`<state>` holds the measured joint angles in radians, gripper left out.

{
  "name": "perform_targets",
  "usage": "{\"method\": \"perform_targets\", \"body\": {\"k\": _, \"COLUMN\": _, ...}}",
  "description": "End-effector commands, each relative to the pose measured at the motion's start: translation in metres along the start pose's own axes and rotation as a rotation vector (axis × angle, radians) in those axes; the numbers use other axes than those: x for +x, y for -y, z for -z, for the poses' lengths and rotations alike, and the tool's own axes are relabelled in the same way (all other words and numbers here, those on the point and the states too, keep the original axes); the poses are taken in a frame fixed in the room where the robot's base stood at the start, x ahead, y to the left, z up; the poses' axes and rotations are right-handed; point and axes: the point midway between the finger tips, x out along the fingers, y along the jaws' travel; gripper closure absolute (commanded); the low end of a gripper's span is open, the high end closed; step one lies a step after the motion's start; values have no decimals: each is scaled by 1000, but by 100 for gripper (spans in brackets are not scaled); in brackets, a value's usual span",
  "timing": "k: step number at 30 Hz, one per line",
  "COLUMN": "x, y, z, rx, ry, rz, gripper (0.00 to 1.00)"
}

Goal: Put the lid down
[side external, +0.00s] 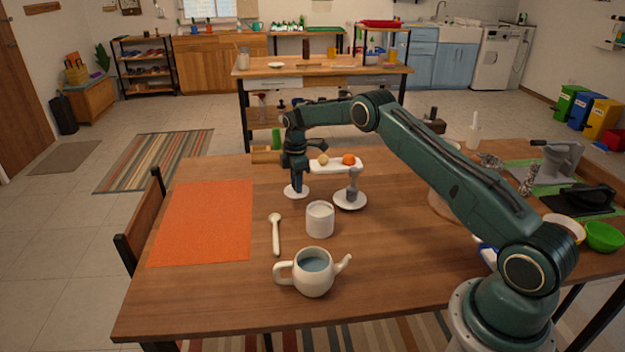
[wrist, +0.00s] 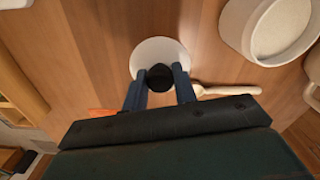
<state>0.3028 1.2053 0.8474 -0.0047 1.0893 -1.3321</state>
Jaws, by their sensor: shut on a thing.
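The lid is a white disc (side external: 297,192) with a dark knob; it also shows in the wrist view (wrist: 152,46). My gripper (side external: 297,183) points down, with its two blue fingers (wrist: 160,71) on either side of the black knob, shut on it. The lid is at or just above the wooden table; I cannot tell whether it touches. An open white canister (side external: 320,221) with pale contents stands to the right and nearer the camera in the side view. It also shows at the upper right of the wrist view (wrist: 238,36).
A pale spoon (side external: 276,235) lies near the canister. A teapot (side external: 314,275) stands in front. A grey object (side external: 353,184) stands on a white saucer (side external: 350,204) to the right. An orange placemat (side external: 205,222) covers the left, with bare wood between it and the lid.

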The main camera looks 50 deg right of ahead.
Motion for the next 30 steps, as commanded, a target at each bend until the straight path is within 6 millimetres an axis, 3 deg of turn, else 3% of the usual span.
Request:
{"method": "perform_targets", "body": {"k": 8, "x": 5, "y": 0, "z": 0, "rx": 0, "ry": 0, "rz": 0, "gripper": 95}}
{"method": "perform_targets", "body": {"k": 20, "x": 43, "y": 0, "z": 0, "rx": 0, "ry": 0, "rz": -1, "gripper": 95}}
{"method": "perform_targets", "body": {"k": 30, "x": 45, "y": 0, "z": 0, "rx": 0, "ry": 0, "rz": -1, "gripper": 95}}
